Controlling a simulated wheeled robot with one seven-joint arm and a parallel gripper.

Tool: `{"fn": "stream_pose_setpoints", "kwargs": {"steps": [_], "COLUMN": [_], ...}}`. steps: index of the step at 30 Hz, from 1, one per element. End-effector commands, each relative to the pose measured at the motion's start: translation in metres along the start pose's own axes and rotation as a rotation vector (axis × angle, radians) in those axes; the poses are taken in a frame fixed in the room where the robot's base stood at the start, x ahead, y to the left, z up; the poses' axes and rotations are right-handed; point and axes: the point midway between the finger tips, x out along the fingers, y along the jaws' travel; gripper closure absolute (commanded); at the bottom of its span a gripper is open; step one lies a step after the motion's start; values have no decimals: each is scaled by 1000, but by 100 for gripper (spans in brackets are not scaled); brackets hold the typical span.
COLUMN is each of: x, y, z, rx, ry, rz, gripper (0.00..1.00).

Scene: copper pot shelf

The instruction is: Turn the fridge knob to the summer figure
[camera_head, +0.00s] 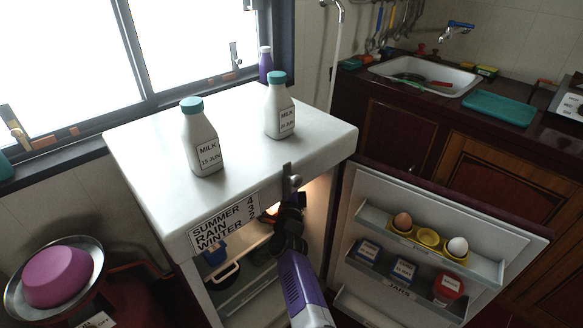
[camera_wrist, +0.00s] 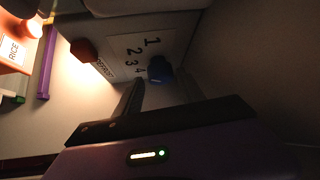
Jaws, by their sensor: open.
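The open fridge (camera_head: 180,130) fills the middle of the head view. A sign (camera_head: 222,224) on its top front edge reads SUMMER 4, RAIN 3 and WINTER, whose figure looks like 2. In the wrist view, a blue knob (camera_wrist: 160,69) sits on a pale figure plate (camera_wrist: 128,48) with 1, 2, 3 and 4 visible. The knob's pointer cannot be made out. My gripper (camera_head: 284,213) reaches inside the fridge in the head view. In the wrist view my gripper (camera_wrist: 161,92) is open and empty, its fingers pointing toward the knob, seemingly just short of it.
A red-brown button (camera_wrist: 84,50) sits beside a small label, near a glowing lamp (camera_wrist: 32,27). Two milk bottles (camera_head: 201,140) (camera_head: 280,108) stand on the fridge top. The open door (camera_head: 425,240) on the right holds eggs and jars. Shelves lie below my gripper.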

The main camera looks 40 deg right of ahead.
Motion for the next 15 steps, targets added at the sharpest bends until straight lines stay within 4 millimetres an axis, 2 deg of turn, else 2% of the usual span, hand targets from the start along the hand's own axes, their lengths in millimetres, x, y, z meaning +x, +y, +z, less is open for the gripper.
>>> {"fn": "stream_pose_setpoints", "kwargs": {"steps": [6, 15], "x": [26, 37], "y": [1, -1], "z": [-1, -1], "rx": [1, -1], "ry": [2, 1], "rz": [0, -1], "gripper": [54, 54]}}
